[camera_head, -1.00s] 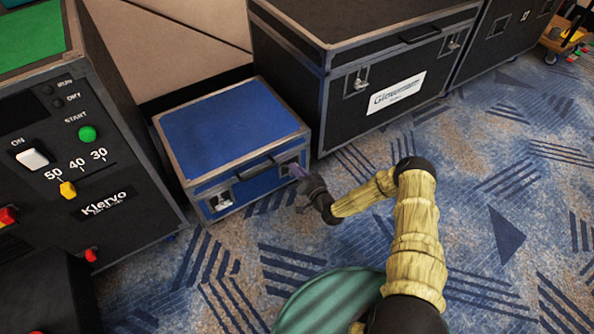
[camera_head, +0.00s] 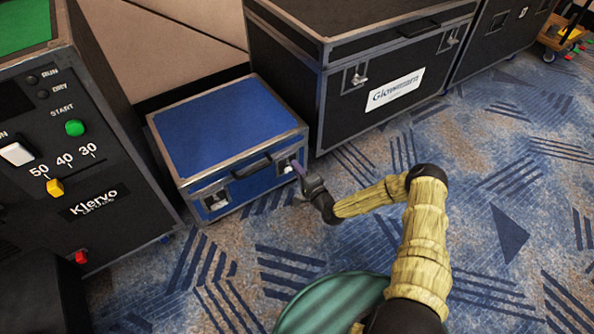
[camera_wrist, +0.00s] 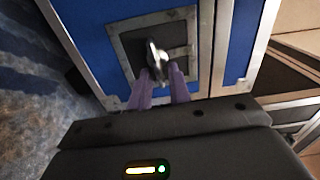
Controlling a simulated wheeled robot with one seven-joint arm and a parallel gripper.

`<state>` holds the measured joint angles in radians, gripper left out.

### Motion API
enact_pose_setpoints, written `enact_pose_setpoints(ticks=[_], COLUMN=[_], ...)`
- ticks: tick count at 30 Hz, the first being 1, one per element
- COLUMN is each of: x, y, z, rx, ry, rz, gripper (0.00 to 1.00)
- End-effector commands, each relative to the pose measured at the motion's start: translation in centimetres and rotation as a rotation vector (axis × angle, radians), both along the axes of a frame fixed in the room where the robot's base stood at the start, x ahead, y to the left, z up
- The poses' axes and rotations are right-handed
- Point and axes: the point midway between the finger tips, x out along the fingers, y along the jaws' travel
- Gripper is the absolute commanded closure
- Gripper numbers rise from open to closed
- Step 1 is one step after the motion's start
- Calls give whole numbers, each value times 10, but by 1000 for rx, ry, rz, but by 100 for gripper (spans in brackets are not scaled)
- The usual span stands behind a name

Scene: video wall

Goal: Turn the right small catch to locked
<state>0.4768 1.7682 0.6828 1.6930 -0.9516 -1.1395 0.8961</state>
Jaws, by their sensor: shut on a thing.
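The blue case (camera_head: 228,125) stands on the carpet in the head view, with two small catches on its front. The right small catch (camera_head: 288,166) is partly hidden by my gripper (camera_head: 299,170). In the wrist view this catch (camera_wrist: 157,56) is a shiny metal lever on a dark recessed plate (camera_wrist: 180,38). The purple fingertips of my gripper (camera_wrist: 160,82) are at the lever's lower end and shut on it. The left small catch (camera_head: 216,200) is at the other end of the front, with nothing touching it.
A dark handle (camera_head: 252,167) sits between the catches. A large black case (camera_head: 345,55) stands close on the right. A black Kiervo machine (camera_head: 115,170) stands on the left. The patterned carpet (camera_head: 270,285) in front is clear apart from my own body.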

Motion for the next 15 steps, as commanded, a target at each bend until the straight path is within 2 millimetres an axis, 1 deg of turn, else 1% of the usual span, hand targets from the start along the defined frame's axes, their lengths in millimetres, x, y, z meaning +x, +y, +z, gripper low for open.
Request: enact_pose_setpoints(ticks=[1,15], x=[-4,-5], y=[3,4], z=[-5,-4], rx=[12,45], ry=[18,41], rz=[11,14], gripper=[100,100])
